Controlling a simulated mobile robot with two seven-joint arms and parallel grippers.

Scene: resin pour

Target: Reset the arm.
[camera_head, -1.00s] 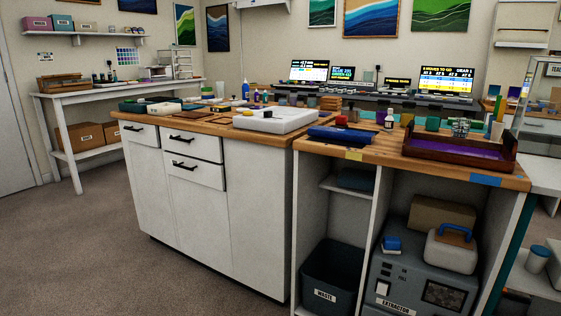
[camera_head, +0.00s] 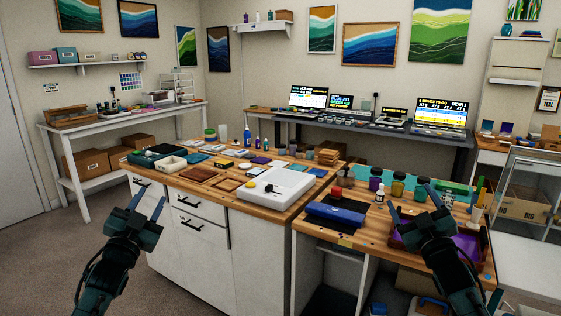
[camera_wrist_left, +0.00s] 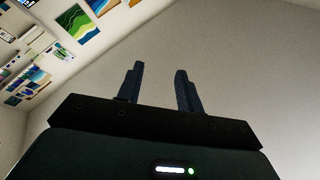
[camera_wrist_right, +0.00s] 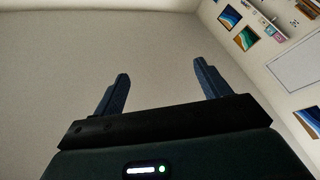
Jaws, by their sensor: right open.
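My left gripper (camera_head: 148,203) is raised at the left of the head view, in front of the white cabinet. Its fingers stand apart with nothing between them, also in the left wrist view (camera_wrist_left: 160,82). My right gripper (camera_head: 411,202) is raised at the right, in front of the lower bench and covering part of the purple-lined tray (camera_head: 466,246). Its fingers stand wider apart and empty in the right wrist view (camera_wrist_right: 161,80). Both wrist cameras see mostly bare wall or ceiling. No task object is in either gripper.
The lower bench holds a blue roll (camera_head: 336,215) and several dark jars. A white table (camera_head: 75,125) stands at the left wall. Carpet (camera_head: 40,245) is clear at the left.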

